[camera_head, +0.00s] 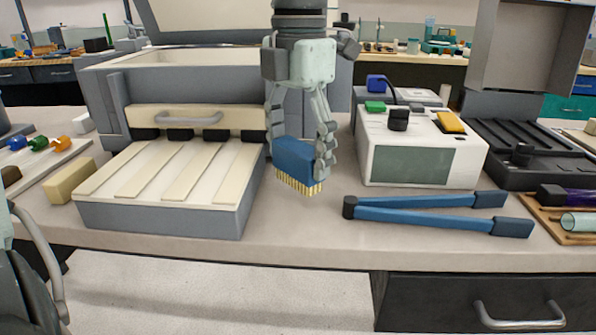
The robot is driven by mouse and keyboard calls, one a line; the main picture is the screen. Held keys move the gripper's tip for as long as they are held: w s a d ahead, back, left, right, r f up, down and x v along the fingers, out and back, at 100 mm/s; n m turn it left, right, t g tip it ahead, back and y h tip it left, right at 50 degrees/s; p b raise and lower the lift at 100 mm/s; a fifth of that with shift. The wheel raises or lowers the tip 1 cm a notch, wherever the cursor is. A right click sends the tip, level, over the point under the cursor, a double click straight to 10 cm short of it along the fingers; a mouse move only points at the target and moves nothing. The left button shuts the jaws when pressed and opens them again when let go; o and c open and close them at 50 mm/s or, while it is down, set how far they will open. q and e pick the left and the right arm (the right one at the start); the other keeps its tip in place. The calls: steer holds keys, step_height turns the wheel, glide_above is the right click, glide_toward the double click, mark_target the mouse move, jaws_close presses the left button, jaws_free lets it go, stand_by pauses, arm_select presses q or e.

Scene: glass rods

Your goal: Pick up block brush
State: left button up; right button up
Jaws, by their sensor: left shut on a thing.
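The block brush (293,157) has a blue block body with yellow bristles on its underside. It is in the middle of the head view, between the slatted tray and the white box. My left gripper (301,150) comes down over it from above, with its fingers closed around the sides of the block. The fingers hide part of the block. The bristles point down, and I cannot clearly tell whether they touch the worktop. My right gripper is not in view.
The slatted tray (92,213) stands left of the brush. A white box (376,160) with a green panel stands to the right. Long blue tongs (415,215) lie in front of it. The worktop (300,232) is clear in front of the brush.

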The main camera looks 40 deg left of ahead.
arm_select(q)
steer(key=s+a+r, duration=0.1)
steer(key=s+r, duration=0.1)
steer(key=s, duration=0.1)
steer(key=s+a+r, duration=0.1)
steer(key=s+r, duration=0.1)
steer(key=s, duration=0.2)
steer(key=s+a+r, duration=0.1)
steer(key=s+r, duration=0.1)
steer(key=s, duration=0.1)
steer(key=shift+s+a+r+b, duration=0.2)
steer(key=shift+a+r+b, duration=0.05)
steer(key=shift+a+b, duration=0.1)
steer(key=shift+s+a+r, duration=0.1)
steer(key=shift+s+r, duration=0.05)
steer(key=shift+s, duration=0.2)
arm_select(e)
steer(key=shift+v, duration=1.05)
